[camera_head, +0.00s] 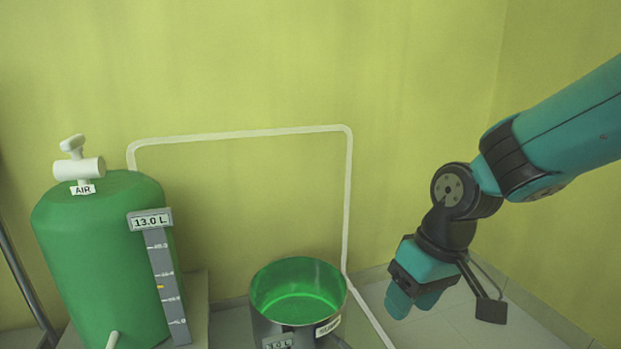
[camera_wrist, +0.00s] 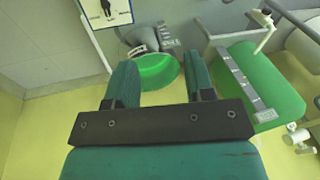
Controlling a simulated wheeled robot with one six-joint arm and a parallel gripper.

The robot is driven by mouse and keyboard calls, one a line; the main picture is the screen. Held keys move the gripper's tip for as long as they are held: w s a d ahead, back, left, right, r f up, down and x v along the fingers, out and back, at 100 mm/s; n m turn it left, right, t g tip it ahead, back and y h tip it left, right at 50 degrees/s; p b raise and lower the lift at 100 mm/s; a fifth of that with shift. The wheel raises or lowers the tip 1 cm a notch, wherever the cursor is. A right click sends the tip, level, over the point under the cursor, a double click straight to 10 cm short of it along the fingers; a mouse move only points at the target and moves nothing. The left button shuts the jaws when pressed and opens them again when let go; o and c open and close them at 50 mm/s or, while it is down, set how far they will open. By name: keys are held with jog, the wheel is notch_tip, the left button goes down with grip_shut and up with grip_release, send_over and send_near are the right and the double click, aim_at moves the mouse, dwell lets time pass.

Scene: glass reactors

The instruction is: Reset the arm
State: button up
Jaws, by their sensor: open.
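My gripper (camera_head: 413,305) hangs at the right of the head view, pointing down, to the right of the metal vessel and apart from it. In the wrist view my gripper (camera_wrist: 160,80) shows two teal fingers spread apart with nothing between them. The teal arm reaches in from the right edge of the head view.
A green tank (camera_head: 95,255) with a white AIR valve (camera_head: 80,167) and a 13.0 L gauge (camera_head: 165,280) stands left. A metal vessel (camera_head: 275,325) with a green inside stands at bottom middle. A white pipe (camera_head: 349,200) runs along the yellow wall.

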jog(key=s+r+n+y, duration=0.1)
jog(key=s+r, duration=0.2)
jog(key=s, duration=0.4)
jog(key=s+r+n, duration=0.1)
jog(key=s+r, duration=0.2)
jog(key=s, duration=0.5)
notch_tip(320, 180, up, 36)
jog(key=p, duration=3.5)
jog(key=shift+s+d+f, duration=0.15)
jog(key=shift+s+f, duration=0.1)
jog(key=shift+s, duration=0.1)
